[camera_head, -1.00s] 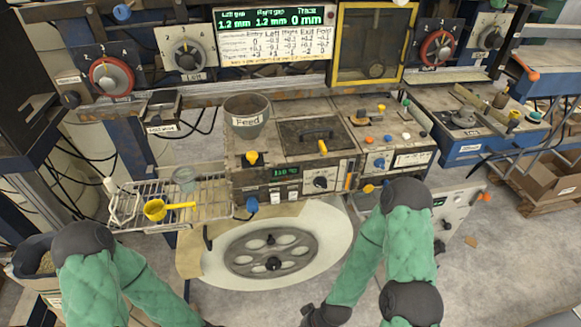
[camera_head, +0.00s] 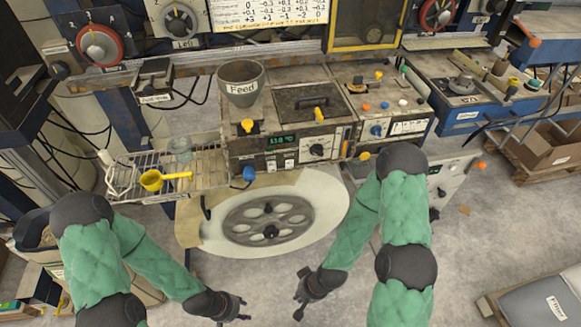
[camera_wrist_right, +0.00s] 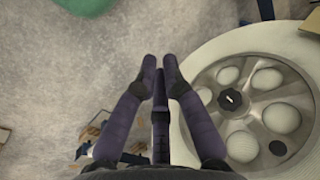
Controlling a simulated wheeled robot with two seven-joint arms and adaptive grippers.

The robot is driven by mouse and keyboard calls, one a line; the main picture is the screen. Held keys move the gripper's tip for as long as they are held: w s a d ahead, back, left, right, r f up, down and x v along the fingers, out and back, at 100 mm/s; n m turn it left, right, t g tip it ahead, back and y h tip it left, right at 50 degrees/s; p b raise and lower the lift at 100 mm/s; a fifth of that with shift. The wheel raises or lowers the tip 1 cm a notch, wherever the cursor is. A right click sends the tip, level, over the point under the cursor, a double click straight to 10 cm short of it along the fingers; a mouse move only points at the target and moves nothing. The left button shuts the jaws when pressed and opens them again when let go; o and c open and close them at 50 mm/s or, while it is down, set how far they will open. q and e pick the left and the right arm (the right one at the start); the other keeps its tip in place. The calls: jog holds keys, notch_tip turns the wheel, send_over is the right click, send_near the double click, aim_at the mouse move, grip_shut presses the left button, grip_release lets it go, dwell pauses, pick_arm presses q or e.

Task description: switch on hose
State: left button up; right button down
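No hose or hose switch can be picked out for certain. The feed machine (camera_head: 270,125) stands in the middle of the head view, with a yellow knob (camera_head: 248,126), a blue knob (camera_head: 249,173) low on its front and a dark dial (camera_head: 317,150). My left gripper (camera_head: 243,309) is low in the head view, its fingers spread and empty, in front of the round wheel. My right gripper (camera_head: 300,290) is also empty and below the machine. In the right wrist view its fingers (camera_wrist_right: 160,68) point over bare floor, tips close together but apart.
The round wheel (camera_head: 268,222) on a pale disc lies below the machine. A wire rack (camera_head: 205,170) with a yellow scoop (camera_head: 152,180) is to the left. A grey control box (camera_head: 455,185) stands behind my right arm. Open floor lies at the front.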

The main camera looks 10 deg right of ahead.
aim_at(290, 161)
jog(key=w+d+r+n+t+h, duration=0.1)
jog(key=w+r+n+t+h, duration=0.1)
jog(key=w+r+n+t, duration=1)
notch_tip(290, 161, up, 20)
jog(key=d+n+t+h, duration=0.1)
jog(key=n+t, duration=0.5)
jog(key=n, duration=0.1)
jog(key=shift+f+n+t+h+p, duration=0.25)
jog(key=shift+n+t+h+p, duration=0.05)
jog(key=shift+n+h+p, duration=0.15)
jog(key=shift+s+d, duration=0.1)
jog(key=w, duration=0.4)
jog(key=w+r+b, duration=0.1)
jog(key=w, duration=0.4)
jog(key=w+b, duration=0.1)
jog(key=w, duration=0.3)
jog(key=shift+w+r, duration=0.4)
